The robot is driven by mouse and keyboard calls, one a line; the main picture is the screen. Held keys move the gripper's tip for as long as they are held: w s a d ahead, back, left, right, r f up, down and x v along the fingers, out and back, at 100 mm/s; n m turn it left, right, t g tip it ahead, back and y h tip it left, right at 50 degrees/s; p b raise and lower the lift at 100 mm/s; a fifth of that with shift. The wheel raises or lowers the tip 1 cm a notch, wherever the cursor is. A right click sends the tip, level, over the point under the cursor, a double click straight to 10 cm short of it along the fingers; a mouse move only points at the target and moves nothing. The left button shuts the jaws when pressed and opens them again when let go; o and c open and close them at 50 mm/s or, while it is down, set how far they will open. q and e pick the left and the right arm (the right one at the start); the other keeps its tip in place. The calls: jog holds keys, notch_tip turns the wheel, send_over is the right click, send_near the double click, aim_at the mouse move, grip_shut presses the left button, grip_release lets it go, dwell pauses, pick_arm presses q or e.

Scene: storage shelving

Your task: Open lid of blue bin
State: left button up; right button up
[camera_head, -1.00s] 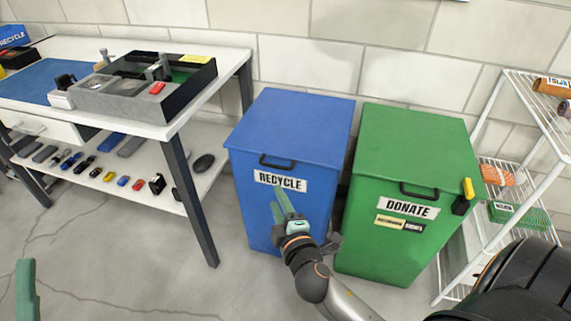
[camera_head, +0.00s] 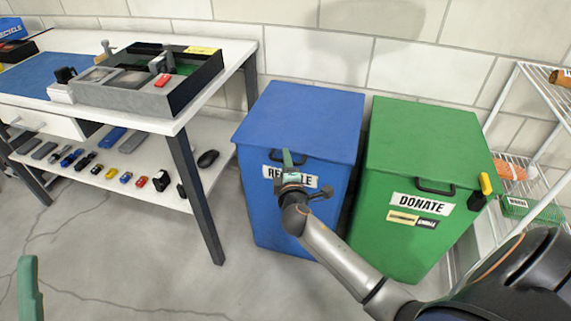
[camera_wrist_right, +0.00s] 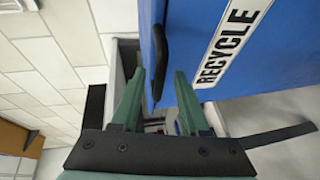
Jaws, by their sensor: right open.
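The blue bin (camera_head: 285,210) stands on the floor with its flat lid (camera_head: 300,120) shut. A black handle (camera_head: 289,158) is on the lid's front edge, above the white RECYCLE label. My right gripper (camera_head: 287,157) is in front of the label, just at the handle, and hides part of both. In the right wrist view the gripper (camera_wrist_right: 160,82) is open and empty, and the black handle (camera_wrist_right: 160,62) is ahead of the fingertips, roughly between them. Contact is not visible. A green finger of my left gripper (camera_head: 28,285) shows at the lower left edge.
A green DONATE bin (camera_head: 400,235) stands close on the right, with a wire rack (camera_head: 535,165) beyond it. A white workbench (camera_head: 120,45) with a tray and a lower shelf of small items stands to the left. The floor in front is clear.

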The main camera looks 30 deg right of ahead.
jog(key=shift+w+d, duration=0.1)
jog(key=shift+w, duration=0.2)
grip_shut()
jog(key=shift+f, duration=0.1)
dwell(1.2)
